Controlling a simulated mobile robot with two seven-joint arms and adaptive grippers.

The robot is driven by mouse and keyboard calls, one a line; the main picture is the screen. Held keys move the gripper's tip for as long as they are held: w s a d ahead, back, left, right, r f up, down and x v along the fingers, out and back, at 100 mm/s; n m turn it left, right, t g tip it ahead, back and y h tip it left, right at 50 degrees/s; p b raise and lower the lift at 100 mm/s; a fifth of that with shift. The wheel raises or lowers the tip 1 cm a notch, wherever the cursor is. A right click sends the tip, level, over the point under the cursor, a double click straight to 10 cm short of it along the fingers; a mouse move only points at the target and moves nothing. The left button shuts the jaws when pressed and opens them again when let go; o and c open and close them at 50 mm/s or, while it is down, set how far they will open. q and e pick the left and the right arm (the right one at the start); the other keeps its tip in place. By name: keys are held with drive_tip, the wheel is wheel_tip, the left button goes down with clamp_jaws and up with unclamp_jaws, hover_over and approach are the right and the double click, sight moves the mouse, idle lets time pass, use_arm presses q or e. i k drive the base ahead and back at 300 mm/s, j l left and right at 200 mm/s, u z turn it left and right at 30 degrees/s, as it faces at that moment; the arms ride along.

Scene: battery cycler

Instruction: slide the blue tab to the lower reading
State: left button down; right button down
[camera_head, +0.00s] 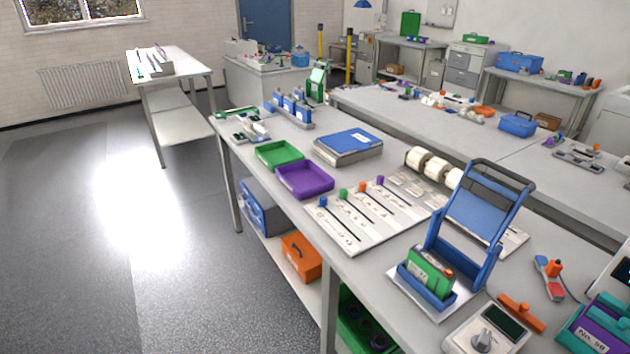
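The blue tab (323,202) stands at the far left end of a slot in a white slider panel (385,215) lying flat on the long grey workbench. It is the leftmost in a row of tabs. A green tab (343,194), an orange tab (361,187) and a purple tab (380,181) stand at the upper ends of the other slots. Dark slots run from the tabs towards the lower right. The scale markings beside the slots are too small to read. Neither of my grippers is in view.
A purple tray (304,180) and a green tray (279,153) sit just beyond the panel. A blue-framed cycler fixture (479,215) with a green block stands to the right. A meter with a dial (487,331) is at the front. Open floor lies left.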

sight(323, 200)
drive_tip(key=i+j+z, duration=0.15)
drive_tip(key=i+j, duration=0.25)
drive_tip(key=i+j+z, duration=0.15)
drive_tip(key=i+j, duration=0.25)
drive_tip(key=j, duration=0.15)
